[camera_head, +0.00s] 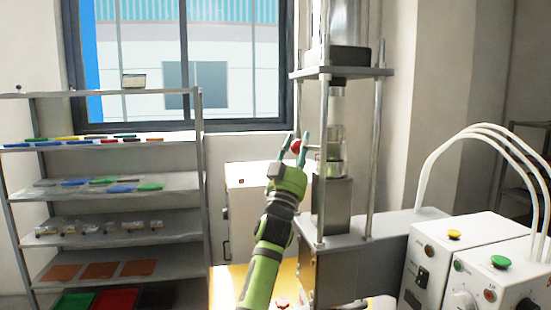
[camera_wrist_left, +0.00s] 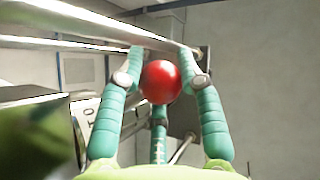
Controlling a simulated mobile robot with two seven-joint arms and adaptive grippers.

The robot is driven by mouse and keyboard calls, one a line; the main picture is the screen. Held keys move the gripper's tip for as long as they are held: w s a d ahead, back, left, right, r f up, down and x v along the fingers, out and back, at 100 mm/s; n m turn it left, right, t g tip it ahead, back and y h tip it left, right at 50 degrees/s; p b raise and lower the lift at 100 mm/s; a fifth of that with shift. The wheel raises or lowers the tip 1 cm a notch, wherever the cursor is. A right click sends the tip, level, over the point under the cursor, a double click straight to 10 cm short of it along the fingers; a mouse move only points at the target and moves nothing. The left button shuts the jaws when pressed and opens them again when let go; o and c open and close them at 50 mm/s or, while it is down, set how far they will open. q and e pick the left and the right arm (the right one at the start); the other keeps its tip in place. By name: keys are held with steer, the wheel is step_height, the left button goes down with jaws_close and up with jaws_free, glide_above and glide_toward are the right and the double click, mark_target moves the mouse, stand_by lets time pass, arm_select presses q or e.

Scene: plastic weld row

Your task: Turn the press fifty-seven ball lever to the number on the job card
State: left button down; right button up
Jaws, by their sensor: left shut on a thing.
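The red ball of the lever (camera_head: 296,146) shows in the head view at the left side of the press (camera_head: 337,190). My left gripper (camera_head: 298,147) is shut on this ball. In the left wrist view the red ball (camera_wrist_left: 161,81) sits between the teal fingers of my left gripper (camera_wrist_left: 160,85). A light plate with dark marks (camera_wrist_left: 88,122) shows at the left of the wrist view, but I cannot read it fully. I cannot make out a job card. My right gripper is not in view.
A metal shelf (camera_head: 120,203) with coloured plastic pieces stands at the left. White control boxes (camera_head: 470,265) with buttons and hoses stand at the right. A press column (camera_head: 375,140) rises close to the gripper. A window is behind.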

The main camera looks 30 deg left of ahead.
arm_select(q)
steer(key=c, duration=0.8)
jaws_free()
steer(key=shift+r, duration=0.1)
steer(key=v, duration=1.2)
steer(key=shift+s, duration=0.1)
